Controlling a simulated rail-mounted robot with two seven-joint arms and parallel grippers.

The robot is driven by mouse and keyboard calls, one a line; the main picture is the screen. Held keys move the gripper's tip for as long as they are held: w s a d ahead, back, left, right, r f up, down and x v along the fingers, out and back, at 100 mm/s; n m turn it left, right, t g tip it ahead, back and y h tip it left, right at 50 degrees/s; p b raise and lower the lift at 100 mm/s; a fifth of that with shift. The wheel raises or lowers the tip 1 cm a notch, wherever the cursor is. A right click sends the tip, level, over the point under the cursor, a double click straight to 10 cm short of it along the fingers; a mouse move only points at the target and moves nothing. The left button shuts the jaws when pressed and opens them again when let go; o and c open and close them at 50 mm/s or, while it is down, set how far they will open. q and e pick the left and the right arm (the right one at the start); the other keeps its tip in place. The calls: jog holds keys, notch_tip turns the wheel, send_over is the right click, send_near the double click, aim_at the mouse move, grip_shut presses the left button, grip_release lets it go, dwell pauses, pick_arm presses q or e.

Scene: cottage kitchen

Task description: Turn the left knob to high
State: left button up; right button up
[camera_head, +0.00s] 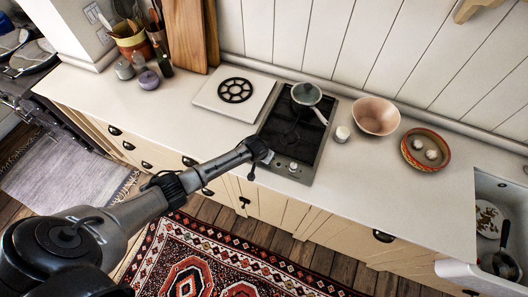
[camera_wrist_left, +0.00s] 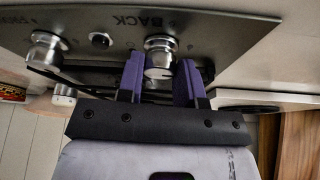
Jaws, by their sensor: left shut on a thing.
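A dark cooktop (camera_head: 308,140) with a silver control strip is set in the counter in the head view. My left gripper (camera_head: 264,154) is at the strip's left end and hides the left knob there. In the left wrist view the left gripper (camera_wrist_left: 161,66), with purple fingers, is shut on the left knob (camera_wrist_left: 160,44), a silver knob beside the word BACK. One finger is on each side of it. The knob's exact setting cannot be read. The other knob (camera_wrist_left: 47,50) stands apart, and it also shows in the head view (camera_head: 293,167). My right gripper is in neither view.
A white plate with a black burner grate (camera_head: 235,90) lies to the left. The counter's left front is clear.

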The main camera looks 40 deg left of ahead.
pick_arm(q)
jog(key=shift+d+r+n+p, duration=0.1)
jog(key=shift+r+n+p, duration=0.05)
jog(key=shift+n+p, duration=0.3)
jog(key=shift+y, duration=0.3)
jog(key=o, duration=0.9)
jog(key=shift+p+v, duration=0.5)
jog(key=shift+v, duration=6.3)
